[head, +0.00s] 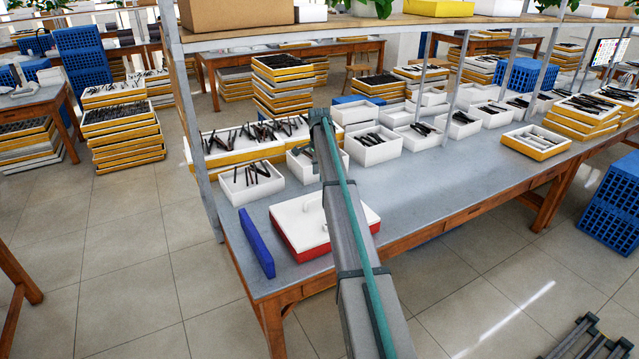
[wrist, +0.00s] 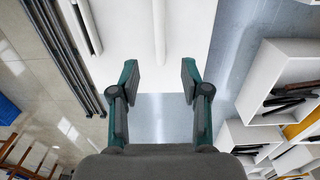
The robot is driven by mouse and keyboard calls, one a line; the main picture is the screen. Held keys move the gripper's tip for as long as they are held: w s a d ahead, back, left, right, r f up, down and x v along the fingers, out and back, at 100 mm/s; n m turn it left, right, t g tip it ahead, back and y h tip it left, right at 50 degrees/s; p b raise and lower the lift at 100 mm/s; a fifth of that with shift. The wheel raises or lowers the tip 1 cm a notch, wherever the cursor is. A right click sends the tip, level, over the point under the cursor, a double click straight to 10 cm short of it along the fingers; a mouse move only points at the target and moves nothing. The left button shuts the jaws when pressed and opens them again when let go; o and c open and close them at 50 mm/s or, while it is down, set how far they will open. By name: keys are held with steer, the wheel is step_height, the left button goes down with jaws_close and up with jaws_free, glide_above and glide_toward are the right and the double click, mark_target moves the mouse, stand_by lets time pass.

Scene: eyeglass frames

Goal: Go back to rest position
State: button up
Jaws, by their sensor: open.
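My gripper (wrist: 159,70) is open in the wrist view, its two green and grey fingers wide apart with nothing held between them. Beyond the fingers is a white surface with a raised strip, and below it a grey tabletop shows. In the head view my grey arm with a green strip reaches up across the table, and the gripper itself cannot be made out there. A red box with a white lid (head: 292,224) lies on the table, partly hidden by my arm. A blue upright panel (head: 257,243) stands to its left at the table's edge.
The long grey table (head: 440,185) holds white bins (head: 376,146) with dark eyeglass parts and yellow-edged trays (head: 536,141). A shelf (head: 330,27) runs above it on metal posts. Blue crates (head: 612,208) stand at the right.

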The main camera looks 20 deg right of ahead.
steer(key=shift+r, duration=0.65)
